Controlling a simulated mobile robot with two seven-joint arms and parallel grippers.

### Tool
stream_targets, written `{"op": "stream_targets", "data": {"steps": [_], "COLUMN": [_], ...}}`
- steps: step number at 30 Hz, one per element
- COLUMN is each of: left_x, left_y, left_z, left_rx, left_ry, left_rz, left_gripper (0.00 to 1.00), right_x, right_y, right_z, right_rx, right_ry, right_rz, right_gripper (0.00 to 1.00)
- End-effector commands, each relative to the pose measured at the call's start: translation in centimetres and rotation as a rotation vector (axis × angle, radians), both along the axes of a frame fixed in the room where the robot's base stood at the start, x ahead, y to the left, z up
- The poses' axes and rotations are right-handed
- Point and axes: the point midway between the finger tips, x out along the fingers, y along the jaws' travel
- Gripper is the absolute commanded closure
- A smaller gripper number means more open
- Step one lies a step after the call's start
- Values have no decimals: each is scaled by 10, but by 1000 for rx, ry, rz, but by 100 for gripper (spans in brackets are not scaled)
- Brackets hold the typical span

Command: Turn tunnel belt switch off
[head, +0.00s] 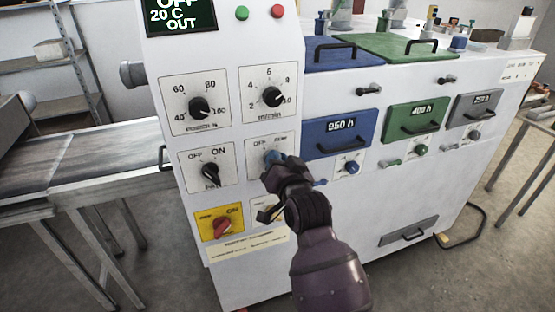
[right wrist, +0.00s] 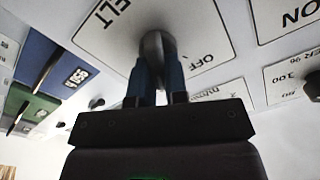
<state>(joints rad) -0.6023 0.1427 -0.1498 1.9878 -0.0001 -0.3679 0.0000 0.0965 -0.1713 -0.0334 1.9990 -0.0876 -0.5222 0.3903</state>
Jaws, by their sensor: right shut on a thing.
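The belt switch plate (head: 258,143) is a white label with OFF and RUN on the control panel, right of the fan switch. Its dark round knob (right wrist: 152,44) shows in the right wrist view, with OFF and the end of the word BELT printed near it. My right gripper (head: 273,158) is at the knob, its blue fingers (right wrist: 157,72) closed on both sides of it. In the head view the gripper hides most of the knob, so I cannot tell which way it points. My left gripper is out of view.
The fan switch (head: 210,174) is close to the left, and a red switch on a yellow plate (head: 222,228) is below it. Two dials (head: 199,107) (head: 271,97) sit above. Blue, green and grey drawers (head: 335,135) are to the right.

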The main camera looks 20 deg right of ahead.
Motion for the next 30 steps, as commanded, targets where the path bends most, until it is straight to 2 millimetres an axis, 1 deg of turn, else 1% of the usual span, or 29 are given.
{"op": "stream_targets", "data": {"steps": [1,5,10,13,18,30], "left_x": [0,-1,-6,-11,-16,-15], "left_y": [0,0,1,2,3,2], "left_z": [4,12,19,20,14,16], "left_rx": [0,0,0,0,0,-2], "left_ry": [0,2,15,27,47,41], "left_rz": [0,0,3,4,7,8], "left_gripper": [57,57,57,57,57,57], "right_x": [0,0,0,0,0,0], "right_y": [0,1,2,3,5,8], "right_z": [1,2,2,2,1,0], "right_rx": [-22,-98,-240,-334,-497,-831], "right_ry": [1,1,-3,-6,-14,-27], "right_rz": [0,1,0,1,1,0], "right_gripper": [100,100,100,100,100,100]}}
